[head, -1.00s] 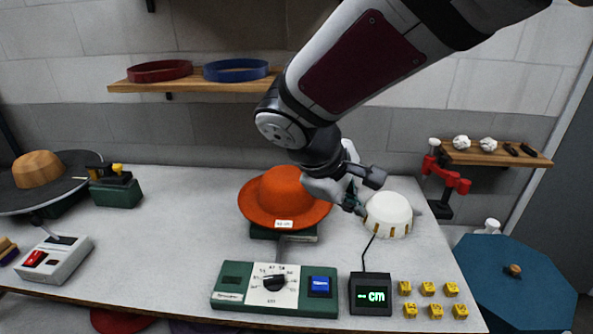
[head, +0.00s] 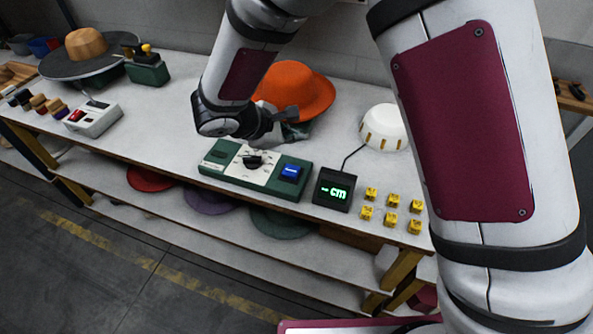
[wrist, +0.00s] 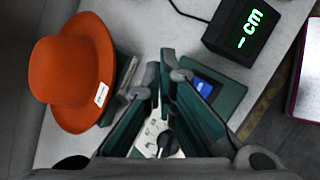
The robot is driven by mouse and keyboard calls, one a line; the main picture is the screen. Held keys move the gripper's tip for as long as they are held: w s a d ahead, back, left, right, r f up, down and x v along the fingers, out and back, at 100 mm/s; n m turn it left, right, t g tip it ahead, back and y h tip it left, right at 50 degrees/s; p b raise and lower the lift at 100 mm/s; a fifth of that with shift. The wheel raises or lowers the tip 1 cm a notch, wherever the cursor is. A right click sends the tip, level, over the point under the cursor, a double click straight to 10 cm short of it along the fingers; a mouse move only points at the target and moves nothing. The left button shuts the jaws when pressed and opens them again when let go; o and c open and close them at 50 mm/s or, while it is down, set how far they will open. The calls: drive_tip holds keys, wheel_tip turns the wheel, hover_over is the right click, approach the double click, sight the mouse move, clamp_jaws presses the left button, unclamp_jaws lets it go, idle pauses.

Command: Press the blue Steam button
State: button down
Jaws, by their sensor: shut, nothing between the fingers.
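The blue Steam button (head: 291,172) sits at the right end of a green control box (head: 217,154) with a white dial plate (head: 252,162), near the table's front edge. In the wrist view the button (wrist: 204,87) shows just right of my fingertips, partly covered by a finger. My gripper (head: 289,122) is shut and empty, behind the box and in front of the orange hat in the head view. In the wrist view my gripper's fingers (wrist: 166,74) reach over the box (wrist: 230,97), with the dial (wrist: 165,142) seen between them. I see no contact with the button.
The orange hat (head: 306,92) stands behind the box. A black "cm" display (head: 334,189) is right of the box, with several yellow blocks (head: 390,200) beyond it. A white dome (head: 383,128) stands behind these. A white switch box (head: 93,119) is at left.

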drive_tip(key=b, duration=0.4)
hover_over(292, 172)
wheel_tip(292, 172, down, 8)
drive_tip(key=shift+w+r, duration=0.1)
drive_tip(key=shift+w, duration=0.05)
drive_tip(key=shift+f, duration=0.5)
drive_tip(key=shift+f+b, duration=0.15)
drive_tip(key=shift+b, duration=0.2)
idle(0.9)
drive_tip(key=shift+d+f, duration=0.1)
drive_tip(key=shift+f, duration=0.15)
drive_tip(key=shift+f+b, duration=0.5)
drive_tip(key=shift+b, duration=0.15)
idle(0.8)
drive_tip(key=shift+r, duration=0.1)
drive_tip(key=shift+r+p, duration=0.35)
drive_tip(key=shift+r, duration=0.5)
